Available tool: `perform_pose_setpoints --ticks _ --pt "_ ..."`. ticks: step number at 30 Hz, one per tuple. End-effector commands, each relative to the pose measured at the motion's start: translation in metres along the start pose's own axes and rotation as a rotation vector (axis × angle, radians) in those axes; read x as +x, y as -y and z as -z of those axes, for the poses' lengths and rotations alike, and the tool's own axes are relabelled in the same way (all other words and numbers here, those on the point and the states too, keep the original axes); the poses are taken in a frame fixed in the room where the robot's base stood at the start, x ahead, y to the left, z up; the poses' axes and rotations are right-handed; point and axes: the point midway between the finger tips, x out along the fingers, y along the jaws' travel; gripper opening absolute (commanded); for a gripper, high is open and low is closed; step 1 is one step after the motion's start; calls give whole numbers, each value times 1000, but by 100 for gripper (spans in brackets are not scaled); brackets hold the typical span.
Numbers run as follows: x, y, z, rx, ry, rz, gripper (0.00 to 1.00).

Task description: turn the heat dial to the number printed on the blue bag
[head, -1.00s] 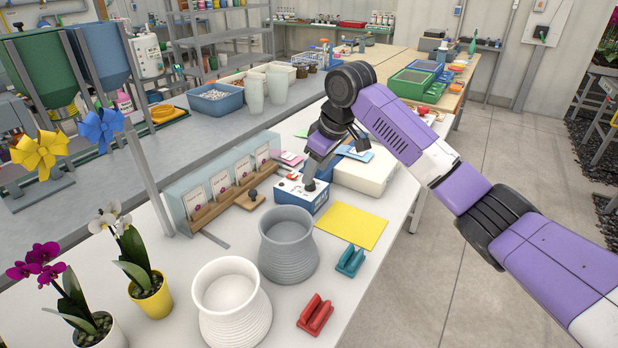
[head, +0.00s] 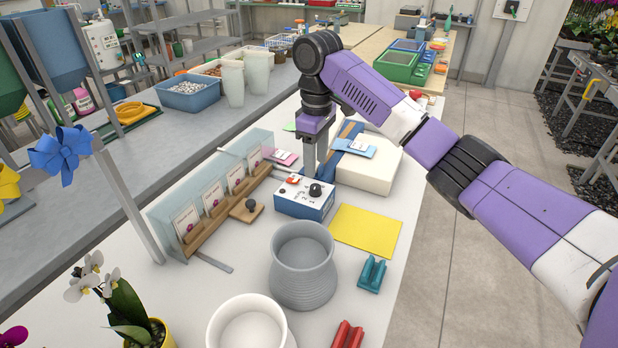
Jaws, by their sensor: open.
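The heat dial is a black knob (head: 316,190) on the sloped white top of a small blue-and-white control box (head: 305,204). Marks around the knob are too small to read. My gripper (head: 315,172) points straight down just behind the knob, its two grey fingers open with nothing visible between them. From this angle I cannot tell how far it is from the knob. A flat light-blue packet (head: 355,148) lies on the white box to the right, possibly the blue bag; no number on it is legible.
A white box (head: 368,172) stands right of my gripper. A yellow sheet (head: 365,230), a grey ribbed pot (head: 303,265) and a teal holder (head: 371,274) are in front. A wooden rack (head: 225,210) of cards stands left. A pink packet (head: 283,157) lies behind the rack.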

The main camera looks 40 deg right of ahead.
Motion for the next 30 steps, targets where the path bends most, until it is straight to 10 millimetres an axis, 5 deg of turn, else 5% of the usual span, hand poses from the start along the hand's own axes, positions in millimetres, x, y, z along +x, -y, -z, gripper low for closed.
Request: perform_pose_setpoints --ticks 12,25,30 --pt "59 0 0 0 0 1 50" --pt "70 0 0 0 -1 0 50" --pt "70 0 0 0 -1 0 17"
